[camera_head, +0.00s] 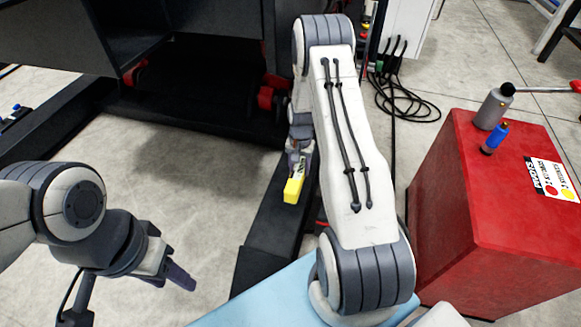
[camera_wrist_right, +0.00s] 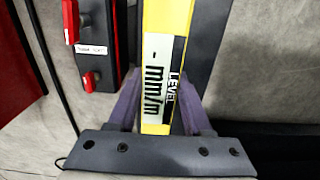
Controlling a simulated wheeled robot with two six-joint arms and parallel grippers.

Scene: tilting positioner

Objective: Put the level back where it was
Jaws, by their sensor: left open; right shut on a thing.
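The level is a yellow bar with a white and black label reading "LEVEL mm/m". In the right wrist view the level (camera_wrist_right: 168,60) stands lengthwise between the fingers of my right gripper (camera_wrist_right: 160,105), which is shut on it. In the head view the yellow end of the level (camera_head: 294,190) sticks out below my right gripper (camera_head: 299,150), above the dark base beam; part of the gripper is hidden behind my arm. My left gripper (camera_head: 178,275) is open and empty at the lower left, over the floor.
The dark positioner (camera_head: 190,85) with red parts fills the top left. A red cabinet (camera_head: 450,205) at right carries a grey bottle (camera_head: 493,108), a blue and grey cylinder (camera_head: 495,138) and a printed card (camera_head: 552,178). Black cables (camera_head: 405,100) lie on the floor. A light blue surface (camera_head: 265,298) is at bottom.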

